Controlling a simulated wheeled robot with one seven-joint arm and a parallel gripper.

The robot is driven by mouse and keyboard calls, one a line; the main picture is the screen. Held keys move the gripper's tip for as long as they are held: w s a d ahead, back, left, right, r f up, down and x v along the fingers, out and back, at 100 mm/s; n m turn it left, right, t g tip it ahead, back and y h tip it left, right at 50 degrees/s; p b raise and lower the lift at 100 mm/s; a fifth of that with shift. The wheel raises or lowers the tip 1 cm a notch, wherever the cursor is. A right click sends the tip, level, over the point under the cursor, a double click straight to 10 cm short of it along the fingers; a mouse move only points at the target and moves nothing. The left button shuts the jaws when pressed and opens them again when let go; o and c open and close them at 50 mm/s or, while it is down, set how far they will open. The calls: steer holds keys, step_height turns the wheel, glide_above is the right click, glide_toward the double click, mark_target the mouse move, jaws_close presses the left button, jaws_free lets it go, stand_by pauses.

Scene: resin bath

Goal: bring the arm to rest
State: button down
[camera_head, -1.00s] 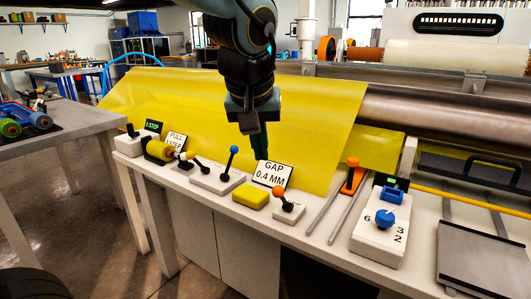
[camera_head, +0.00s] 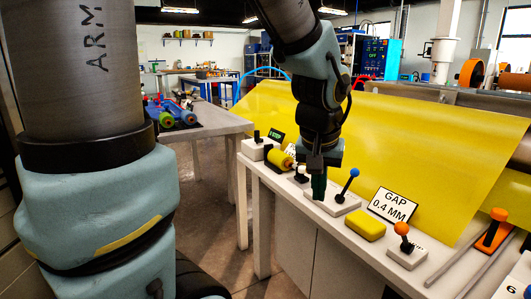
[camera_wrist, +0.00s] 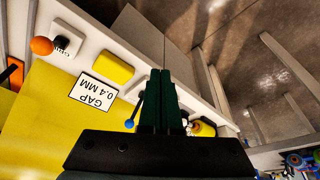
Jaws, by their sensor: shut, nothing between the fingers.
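My gripper (camera_head: 318,187) points down over the white bench in the head view, just left of the blue-knobbed lever (camera_head: 349,183). Its dark green fingers are together with nothing between them. In the wrist view the shut fingers (camera_wrist: 162,75) reach out over the bench edge, and the blue knob (camera_wrist: 129,124) shows beside them. My fingertips overlap the lever's white base in the head view; whether they touch it I cannot tell.
A yellow sheet (camera_head: 400,140) slopes behind the bench. A "GAP 0.4 MM" sign (camera_head: 393,204), a yellow block (camera_head: 365,225) and an orange-knobbed lever (camera_head: 402,230) stand to the right. A yellow roller (camera_head: 279,158) is at left. The grey side table (camera_head: 205,122) lies farther left, with open floor between.

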steer(key=w+a+f+n+g, duration=0.1)
steer(key=a+f, duration=0.2)
steer(key=a, duration=0.3)
steer(key=a+f+n+y, duration=0.1)
steer(key=a+f, duration=0.1)
steer(key=a, duration=0.4)
steer(key=w+a+f+n+g, duration=0.1)
steer(key=a+f, duration=0.2)
steer(key=a, duration=0.3)
step_height(320, 180, up, 14)
steer(key=p, duration=1.4)
steer(key=shift+s+a+r, duration=0.2)
steer(key=shift+r, duration=0.05)
